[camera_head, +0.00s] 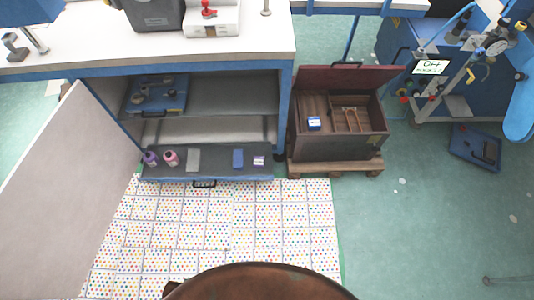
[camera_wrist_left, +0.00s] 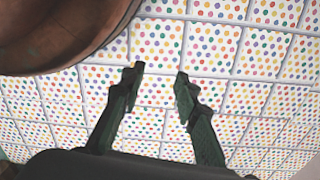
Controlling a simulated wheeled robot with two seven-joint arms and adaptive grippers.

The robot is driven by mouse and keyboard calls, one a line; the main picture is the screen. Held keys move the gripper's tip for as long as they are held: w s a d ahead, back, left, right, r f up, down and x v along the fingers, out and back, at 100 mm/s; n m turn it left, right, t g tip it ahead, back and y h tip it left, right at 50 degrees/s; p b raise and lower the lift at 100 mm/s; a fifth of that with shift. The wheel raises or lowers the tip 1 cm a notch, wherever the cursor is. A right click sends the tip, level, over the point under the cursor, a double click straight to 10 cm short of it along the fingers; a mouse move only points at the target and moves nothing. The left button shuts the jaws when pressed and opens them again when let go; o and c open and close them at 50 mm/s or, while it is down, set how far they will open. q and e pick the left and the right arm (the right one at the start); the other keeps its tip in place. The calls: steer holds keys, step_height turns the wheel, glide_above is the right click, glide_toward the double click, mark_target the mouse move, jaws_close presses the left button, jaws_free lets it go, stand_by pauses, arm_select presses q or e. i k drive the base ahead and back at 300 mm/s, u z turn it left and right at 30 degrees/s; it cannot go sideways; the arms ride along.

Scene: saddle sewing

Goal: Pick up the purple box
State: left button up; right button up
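A small purple-and-white box (camera_head: 259,160) sits at the right end of the dark pull-out shelf (camera_head: 217,165) at the bottom of the open cabinet. A blue box (camera_head: 238,158) stands just left of it. My left gripper (camera_wrist_left: 159,73) shows in the left wrist view with its two dark fingers apart and nothing between them. It is over the dotted floor mat (camera_wrist_left: 225,45), and the purple box is not in that view. I cannot make out the left gripper clearly in the head view. My right gripper is not in view.
A purple bottle (camera_head: 150,159), a pink bottle (camera_head: 171,158) and a grey box (camera_head: 193,160) share the shelf. An open door (camera_head: 60,190) stands left. A wooden chest (camera_head: 340,147) with raised lid stands right. A brown rounded surface (camera_head: 258,282) fills the bottom foreground.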

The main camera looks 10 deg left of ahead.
mark_target(258, 161)
steer(key=u, duration=0.3)
steer(key=i, duration=0.85)
steer(key=u, duration=0.45)
